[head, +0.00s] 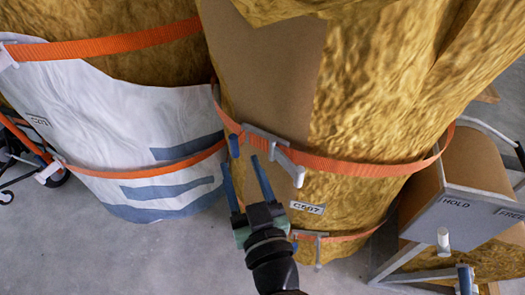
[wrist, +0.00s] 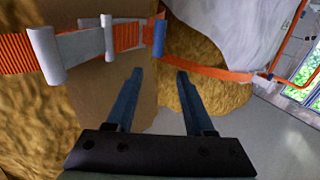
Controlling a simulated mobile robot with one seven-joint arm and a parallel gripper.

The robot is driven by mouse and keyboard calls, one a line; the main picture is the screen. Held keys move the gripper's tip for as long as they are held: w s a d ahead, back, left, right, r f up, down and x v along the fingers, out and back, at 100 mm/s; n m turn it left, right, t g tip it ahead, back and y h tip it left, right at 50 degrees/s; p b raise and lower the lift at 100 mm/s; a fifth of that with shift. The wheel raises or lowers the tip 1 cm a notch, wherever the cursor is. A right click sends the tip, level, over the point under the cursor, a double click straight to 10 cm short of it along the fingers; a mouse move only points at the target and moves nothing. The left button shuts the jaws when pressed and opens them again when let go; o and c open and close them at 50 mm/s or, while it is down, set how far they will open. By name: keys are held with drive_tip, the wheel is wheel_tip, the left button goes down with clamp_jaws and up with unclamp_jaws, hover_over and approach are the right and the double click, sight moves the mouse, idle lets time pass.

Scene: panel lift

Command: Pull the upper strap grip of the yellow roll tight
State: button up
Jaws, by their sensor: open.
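The yellow roll (head: 370,100) stands in the middle of the head view, bound by an orange upper strap (head: 360,168) with a grey metal buckle (head: 272,142). A small blue grip (head: 235,146) hangs at the strap's left end beside the buckle. The wrist view also shows the blue grip (wrist: 159,38) and the grey buckle (wrist: 85,45) to its left. My gripper (head: 243,163) is open and empty just below the grip. In the wrist view its two blue fingers (wrist: 159,74) point towards the grip, which appears beyond the fingertips, apart from them.
A lower strap with a buckle (head: 316,237) and a label (head: 307,208) sit below. A white-wrapped roll (head: 110,130) with orange straps stands close on the left. A grey-framed stand marked HOLD (head: 465,203) is at the right. Bare floor (head: 190,250) shows at lower left.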

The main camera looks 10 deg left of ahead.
sight(231, 135)
drive_tip(key=w+a+f, duration=0.1)
drive_tip(key=w+a, duration=0.1)
drive_tip(key=w, duration=0.1)
drive_tip(key=w+a+f, duration=0.1)
drive_tip(key=w+a, duration=0.1)
drive_tip(key=w, duration=0.2)
drive_tip(key=w+a, duration=0.2)
drive_tip(key=w, duration=0.1)
drive_tip(key=shift+w+f+p, duration=0.3)
drive_tip(key=shift+f, duration=0.1)
clamp_jaws()
drive_tip(key=shift+d, duration=0.1)
idle(1.1)
